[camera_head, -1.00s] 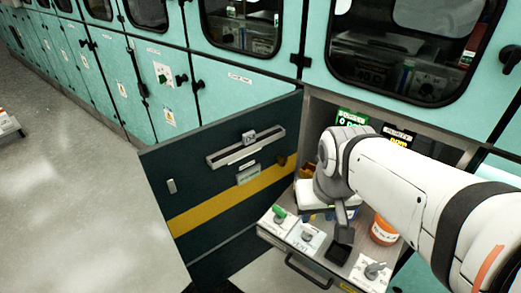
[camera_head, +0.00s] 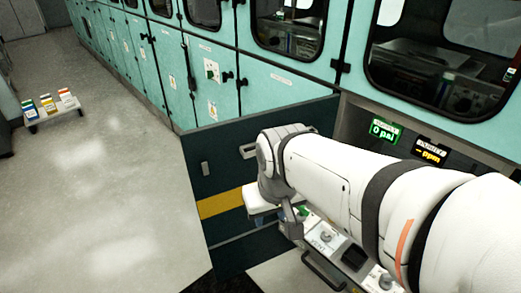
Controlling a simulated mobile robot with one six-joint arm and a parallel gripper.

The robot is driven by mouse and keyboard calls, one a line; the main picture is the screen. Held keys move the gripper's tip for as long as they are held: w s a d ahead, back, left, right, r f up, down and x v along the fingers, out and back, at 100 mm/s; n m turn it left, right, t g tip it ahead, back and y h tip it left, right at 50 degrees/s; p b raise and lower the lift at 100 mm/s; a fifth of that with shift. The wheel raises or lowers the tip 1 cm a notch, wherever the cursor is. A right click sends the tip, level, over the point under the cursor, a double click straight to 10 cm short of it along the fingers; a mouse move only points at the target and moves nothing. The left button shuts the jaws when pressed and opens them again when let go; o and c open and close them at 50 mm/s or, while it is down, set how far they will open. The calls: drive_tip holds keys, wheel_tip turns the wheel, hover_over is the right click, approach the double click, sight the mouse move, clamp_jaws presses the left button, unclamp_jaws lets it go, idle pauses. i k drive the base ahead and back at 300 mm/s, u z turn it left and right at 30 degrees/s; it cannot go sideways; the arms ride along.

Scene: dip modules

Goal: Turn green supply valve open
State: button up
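The green supply valve handle (camera_head: 304,210) shows only as a small green patch at the left end of a pull-out panel (camera_head: 312,226). My arm hides most of it. My gripper (camera_head: 291,224) points down just left of the green handle, over or in front of the panel's left edge. I cannot tell whether it touches the handle, and its fingers are too small and overlapped to show open or shut. A grey vent valve (camera_head: 325,236) and another grey knob (camera_head: 384,281) sit farther right on the panel. A green display (camera_head: 384,132) reads 0 psi.
A yellow display (camera_head: 430,151) shows "- ppm" beside the green one. A dark open door (camera_head: 222,167) with a yellow stripe stands left of my arm. Teal cabinets (camera_head: 285,90) line the back. The floor at left is clear up to a low stand (camera_head: 50,118) with several coloured boxes.

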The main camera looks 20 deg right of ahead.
sight(304, 211)
drive_tip(key=u, duration=0.15)
drive_tip(key=k, duration=1.05)
drive_tip(key=z, duration=0.5)
drive_tip(key=i, duration=1)
drive_tip(key=z, duration=0.05)
